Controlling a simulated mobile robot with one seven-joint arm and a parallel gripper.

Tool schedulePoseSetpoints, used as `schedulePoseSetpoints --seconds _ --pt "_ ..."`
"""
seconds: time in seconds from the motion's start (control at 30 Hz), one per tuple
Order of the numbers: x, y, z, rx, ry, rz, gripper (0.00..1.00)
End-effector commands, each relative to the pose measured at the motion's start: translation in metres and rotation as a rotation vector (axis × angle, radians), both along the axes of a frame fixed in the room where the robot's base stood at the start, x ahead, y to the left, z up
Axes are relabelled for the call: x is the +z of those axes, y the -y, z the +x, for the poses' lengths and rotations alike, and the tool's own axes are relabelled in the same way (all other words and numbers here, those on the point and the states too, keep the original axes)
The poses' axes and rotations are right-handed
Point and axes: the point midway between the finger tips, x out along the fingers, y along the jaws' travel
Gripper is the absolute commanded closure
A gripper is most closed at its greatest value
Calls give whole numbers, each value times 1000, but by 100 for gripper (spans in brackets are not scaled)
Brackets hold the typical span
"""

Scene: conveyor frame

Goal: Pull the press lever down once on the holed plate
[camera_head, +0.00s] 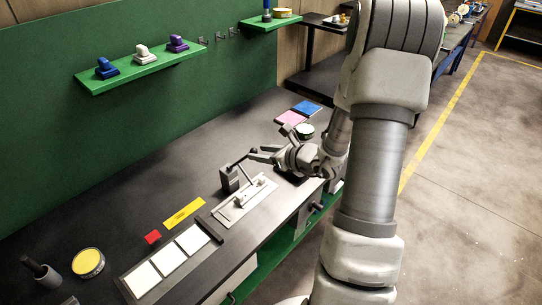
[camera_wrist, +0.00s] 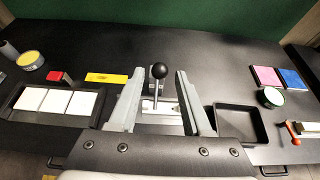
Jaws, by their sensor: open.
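The press stands on the dark bench, with a dark upright block (camera_head: 229,179) and a lever that ends in a black ball knob (camera_wrist: 159,71). The lever is raised, with its knob high. The pale holed plate (camera_head: 231,212) lies at the foot of the press; in the wrist view it is partly hidden by my fingers, and its holes are not clear. My gripper (camera_wrist: 160,75) is open, with one finger on each side of the lever and knob. Gaps show on both sides in the wrist view. In the head view, my gripper (camera_head: 258,154) reaches in from the right at knob height.
A tray with white squares (camera_wrist: 57,101), a red block (camera_wrist: 60,76) and a yellow strip (camera_wrist: 106,78) lie left of the press. An empty black tray (camera_wrist: 240,124) is at right, near an orange-handled tool (camera_wrist: 293,132). A green shelf (camera_head: 140,72) hangs behind.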

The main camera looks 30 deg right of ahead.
Motion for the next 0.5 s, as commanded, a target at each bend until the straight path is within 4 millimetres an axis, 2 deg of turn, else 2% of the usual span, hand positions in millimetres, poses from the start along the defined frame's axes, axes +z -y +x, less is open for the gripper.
schedulePoseSetpoints --seconds 0.1,0.17,0.37,0.4,0.5 --pt "-9 -7 16 3 0 0 51" --pt "-7 -5 15 0 0 -1 60" --pt "-6 -5 14 0 0 -1 96" --pt "-6 -5 14 0 0 -1 100" --pt "-7 -5 14 0 0 -1 100"
